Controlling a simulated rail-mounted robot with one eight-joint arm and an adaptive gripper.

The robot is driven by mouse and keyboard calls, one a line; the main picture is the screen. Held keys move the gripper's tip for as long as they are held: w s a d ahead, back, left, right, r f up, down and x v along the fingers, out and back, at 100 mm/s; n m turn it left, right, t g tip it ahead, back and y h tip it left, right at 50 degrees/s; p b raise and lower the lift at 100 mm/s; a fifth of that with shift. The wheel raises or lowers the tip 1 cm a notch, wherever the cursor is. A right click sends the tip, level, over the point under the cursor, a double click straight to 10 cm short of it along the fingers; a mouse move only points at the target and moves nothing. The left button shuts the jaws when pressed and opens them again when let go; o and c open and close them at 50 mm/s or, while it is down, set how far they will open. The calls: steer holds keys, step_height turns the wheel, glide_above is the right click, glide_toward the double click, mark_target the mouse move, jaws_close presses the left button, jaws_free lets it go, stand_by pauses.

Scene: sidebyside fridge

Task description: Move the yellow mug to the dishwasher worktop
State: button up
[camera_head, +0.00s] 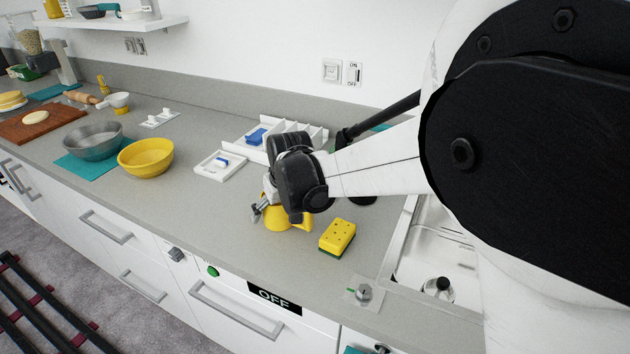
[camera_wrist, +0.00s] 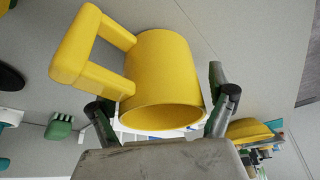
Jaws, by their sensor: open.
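The yellow mug (camera_head: 287,222) is on the grey worktop (camera_head: 215,235), left of the sponge and mostly hidden behind my arm's end in the head view. In the wrist view the yellow mug (camera_wrist: 170,65) shows large, with its open rim towards my gripper and its square handle to the left. My gripper (camera_head: 266,205) is at the mug in the head view. In the wrist view my open gripper (camera_wrist: 165,105) has one finger on each side of the mug's rim. I cannot tell whether either finger touches it.
A yellow-green sponge (camera_head: 337,236) lies right of the mug, with the sink (camera_head: 438,255) beyond. A white tray (camera_head: 220,165) and a white divided rack (camera_head: 303,137) stand behind. A yellow bowl (camera_head: 146,157) and a grey bowl (camera_head: 93,141) are left. An OFF display (camera_head: 274,297) is below the worktop edge.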

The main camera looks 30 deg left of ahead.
steer(key=p+v, duration=0.5)
steer(key=v, duration=0.6)
steer(key=shift+a, duration=0.15)
steer(key=shift+s+r+p, duration=0.35)
steer(key=shift+s+r, duration=0.05)
steer(key=shift+r, duration=0.3)
steer(key=shift+w+d, duration=0.1)
steer(key=shift+d, duration=0.15)
